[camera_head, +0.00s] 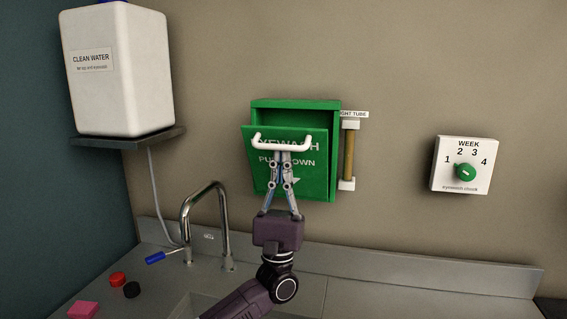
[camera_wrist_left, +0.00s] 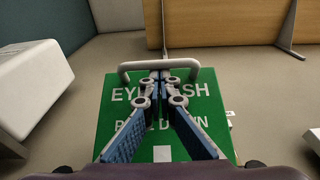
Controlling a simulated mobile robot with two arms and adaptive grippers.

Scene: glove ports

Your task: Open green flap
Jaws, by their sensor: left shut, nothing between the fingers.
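The green flap (camera_head: 262,180) is the front of a green eyewash box (camera_head: 296,104) on the wall. Its top edge leans out from the box, leaving a gap behind it, so it stands partly open. A white bar handle (camera_head: 304,146) runs across its upper part. My left gripper (camera_head: 282,149) is in front of the flap, fingers shut and empty, with the tips at the middle of the handle. In the left wrist view the tips (camera_wrist_left: 164,78) overlap the handle (camera_wrist_left: 128,70) over the flap (camera_wrist_left: 206,103); I cannot tell if they touch. My right gripper is not in view.
A sight tube (camera_head: 349,155) stands right of the box, and a week dial (camera_head: 464,166) is farther right. A white water tank (camera_head: 118,75) sits on a shelf at left. Below are a faucet (camera_head: 221,210), a red puck (camera_head: 117,279), a black puck (camera_head: 132,290) and a pink block (camera_head: 82,310).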

